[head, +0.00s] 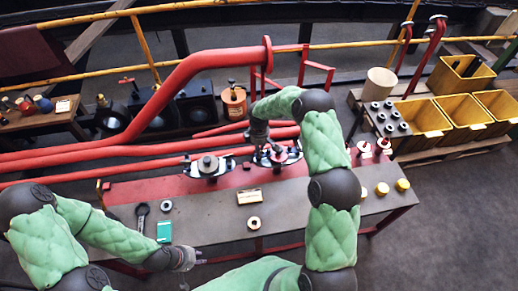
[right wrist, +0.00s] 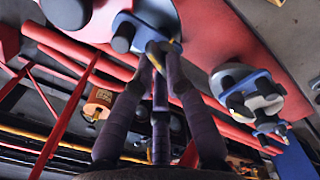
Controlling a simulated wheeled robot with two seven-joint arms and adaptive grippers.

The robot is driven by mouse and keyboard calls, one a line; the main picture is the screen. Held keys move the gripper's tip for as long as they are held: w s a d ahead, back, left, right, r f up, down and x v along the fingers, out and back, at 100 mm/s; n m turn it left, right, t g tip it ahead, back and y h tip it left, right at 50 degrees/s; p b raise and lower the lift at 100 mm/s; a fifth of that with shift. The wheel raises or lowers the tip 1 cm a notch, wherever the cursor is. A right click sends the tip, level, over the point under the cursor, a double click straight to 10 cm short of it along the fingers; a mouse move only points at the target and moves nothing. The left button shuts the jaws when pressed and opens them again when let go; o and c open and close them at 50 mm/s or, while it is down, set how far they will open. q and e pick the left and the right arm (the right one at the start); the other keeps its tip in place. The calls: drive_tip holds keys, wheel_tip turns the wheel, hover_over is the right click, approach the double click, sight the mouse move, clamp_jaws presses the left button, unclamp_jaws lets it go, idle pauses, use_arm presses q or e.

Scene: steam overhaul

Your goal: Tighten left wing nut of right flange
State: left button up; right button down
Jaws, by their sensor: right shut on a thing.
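The right flange (head: 284,154) sits on the red bench top, partly hidden by my right arm. My right gripper (head: 261,156) reaches down to its left side. In the right wrist view, my right gripper's fingers (right wrist: 160,52) are closed together at the edge of a blue flange plate (right wrist: 124,22). The small part between the fingertips is mostly hidden; its place fits the left wing nut. The left flange (head: 208,166) stands apart to the left; another blue flange also shows in the right wrist view (right wrist: 248,90). My left gripper (head: 198,261) hangs empty near the bench's front; its finger gap is unclear.
The grey bench front holds a wrench (head: 142,213), a teal box (head: 164,231), a pale block (head: 249,196), a ring (head: 254,223) and yellow pieces (head: 402,184). Red pipes (head: 140,120) run behind the flanges. Yellow bins (head: 423,118) stand at the right.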

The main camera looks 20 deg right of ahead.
drive_tip(key=m+b, duration=0.1)
drive_tip(key=m, duration=0.5)
drive_tip(key=shift+m+b, duration=0.35)
drive_tip(key=shift+m, duration=0.05)
drive_tip(key=m+b, duration=0.1)
drive_tip(key=m, duration=0.5)
drive_tip(key=shift+s+m, duration=0.15)
drive_tip(key=shift+m, duration=0.15)
drive_tip(key=c, duration=1.2)
unclamp_jaws()
drive_tip(key=shift+c, duration=0.2)
wheel_tip(320, 180, up, 12)
